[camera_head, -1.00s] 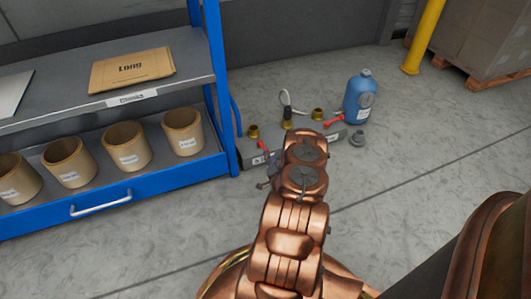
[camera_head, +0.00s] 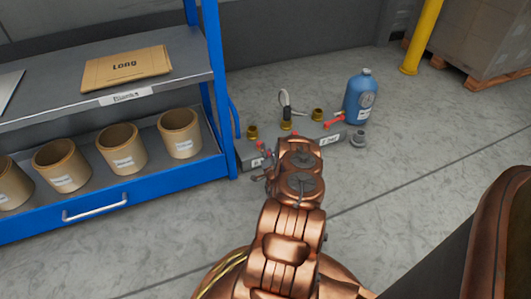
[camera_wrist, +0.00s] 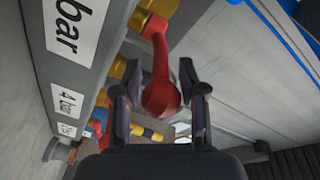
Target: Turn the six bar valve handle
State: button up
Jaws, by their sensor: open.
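A grey valve manifold (camera_head: 240,157) with brass fittings and red handles stands on the floor beside the blue shelf. In the wrist view, a red valve handle (camera_wrist: 161,90) lies between the two fingers of my gripper (camera_wrist: 158,70). My gripper is open, with a gap visible on each side of the handle. The label (camera_wrist: 75,28) beside this handle reads "bar", its number cut off by the picture edge. A "4 bar" label (camera_wrist: 67,103) is farther along the manifold. In the head view my arm covers the middle front of the manifold and hides most of the gripper.
A blue bottle (camera_head: 359,97) and a small grey fitting (camera_head: 358,138) stand at the manifold's right end. The blue shelf (camera_head: 140,197) holds tan pots close on the left. A yellow post (camera_head: 424,35) and a pallet with a box are behind. Floor to the right is clear.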

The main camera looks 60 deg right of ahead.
jog(key=shift+w, duration=0.15)
jog(key=shift+c, duration=0.4)
grip_shut()
